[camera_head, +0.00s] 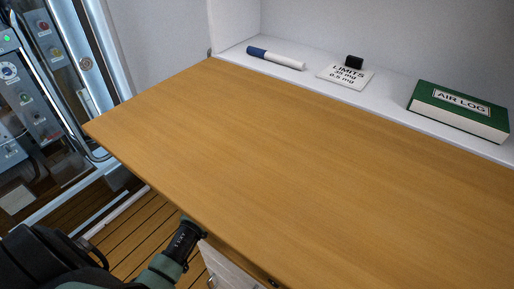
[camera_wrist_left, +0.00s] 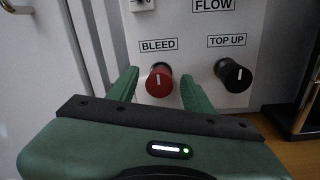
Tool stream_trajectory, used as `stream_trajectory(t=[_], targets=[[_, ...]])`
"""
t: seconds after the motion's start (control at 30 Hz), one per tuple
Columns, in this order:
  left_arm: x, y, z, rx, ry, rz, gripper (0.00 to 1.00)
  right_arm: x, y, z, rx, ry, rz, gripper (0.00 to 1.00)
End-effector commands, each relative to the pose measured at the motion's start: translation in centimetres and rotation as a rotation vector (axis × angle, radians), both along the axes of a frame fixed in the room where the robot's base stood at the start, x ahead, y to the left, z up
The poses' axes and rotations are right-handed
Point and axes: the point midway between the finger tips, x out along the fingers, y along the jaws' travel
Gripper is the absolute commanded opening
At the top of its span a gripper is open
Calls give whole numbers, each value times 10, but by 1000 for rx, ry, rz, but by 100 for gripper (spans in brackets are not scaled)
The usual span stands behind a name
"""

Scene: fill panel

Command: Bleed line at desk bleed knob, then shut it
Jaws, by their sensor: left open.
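In the left wrist view, the red bleed knob (camera_wrist_left: 159,82) sits on a white panel under a BLEED label. A pale pointer mark on its face stands about upright. My left gripper (camera_wrist_left: 158,86) is open, its two green fingers on either side of the red knob. I cannot tell whether either finger touches it. In the head view, part of my left arm shows at the lower left; its fingers are hidden there. My right gripper is in neither view.
A black TOP UP knob (camera_wrist_left: 234,75) is right of the red knob, close to the right finger. The wooden desk top (camera_head: 270,160) is clear. A marker (camera_head: 276,58), a LIMITS card (camera_head: 345,76) and a green AIR LOG book (camera_head: 458,109) lie on the back ledge.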

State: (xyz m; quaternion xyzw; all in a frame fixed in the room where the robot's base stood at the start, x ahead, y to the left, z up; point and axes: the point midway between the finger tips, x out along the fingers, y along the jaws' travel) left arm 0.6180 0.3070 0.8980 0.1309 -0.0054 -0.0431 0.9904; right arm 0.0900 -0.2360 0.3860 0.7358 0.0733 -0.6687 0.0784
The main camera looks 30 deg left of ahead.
Motion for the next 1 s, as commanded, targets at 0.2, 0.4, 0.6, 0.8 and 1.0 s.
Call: stream_trajectory(t=[0.2, 0.4, 0.6, 0.8, 1.0], targets=[[1, 0, 0, 0, 0, 0, 51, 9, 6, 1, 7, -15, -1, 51], [1, 0, 0, -1, 0, 0, 6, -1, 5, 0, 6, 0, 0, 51], [1, 0, 0, -4, 0, 0, 0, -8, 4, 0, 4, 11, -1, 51], [1, 0, 0, -47, 7, -1, 0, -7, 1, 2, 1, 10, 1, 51], [1, 0, 1, -160, 25, -1, 0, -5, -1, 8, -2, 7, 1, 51]])
